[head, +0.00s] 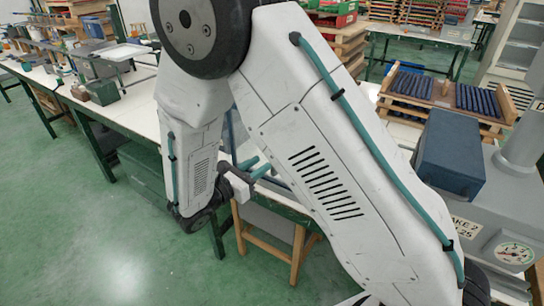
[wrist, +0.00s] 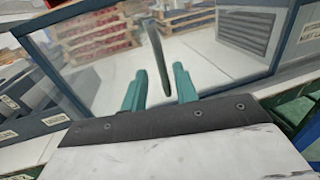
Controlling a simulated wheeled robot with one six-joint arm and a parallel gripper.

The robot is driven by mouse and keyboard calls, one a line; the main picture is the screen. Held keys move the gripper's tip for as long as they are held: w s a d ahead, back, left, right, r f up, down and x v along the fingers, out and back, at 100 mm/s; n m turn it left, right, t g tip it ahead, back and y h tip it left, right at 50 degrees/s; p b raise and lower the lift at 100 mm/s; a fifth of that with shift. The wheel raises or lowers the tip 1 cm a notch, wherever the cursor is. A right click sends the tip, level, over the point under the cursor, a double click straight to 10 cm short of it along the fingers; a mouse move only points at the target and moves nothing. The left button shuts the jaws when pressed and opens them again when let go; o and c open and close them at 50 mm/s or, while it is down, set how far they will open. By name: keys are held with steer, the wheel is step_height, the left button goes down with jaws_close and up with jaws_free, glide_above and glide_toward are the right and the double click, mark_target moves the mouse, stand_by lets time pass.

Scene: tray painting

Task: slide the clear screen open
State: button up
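The clear screen (wrist: 222,72) fills much of the wrist view, a see-through pane in a blue-grey frame. A dark upright bar handle (wrist: 157,55) stands out from its front. My gripper (wrist: 159,70) is open, with one teal finger to the left of the handle and one to the right. The handle's lower end appears between the fingers, with gaps on both sides. I cannot tell how deep it sits between them. In the head view my gripper (head: 256,167) shows below my arm at the bench edge, and my arm hides most of the screen.
Behind the pane are a grey louvred panel (wrist: 246,30) and pallets with red goods (wrist: 98,33). In the head view, a dark blue box (head: 450,152) and a rack of blue items (head: 443,94) stand at the right. A wooden stool (head: 270,240) is under the bench. Green floor is clear at left.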

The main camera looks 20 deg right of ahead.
mark_target(272, 174)
steer(key=x, duration=0.6)
steer(key=shift+d, duration=0.15)
jaws_close()
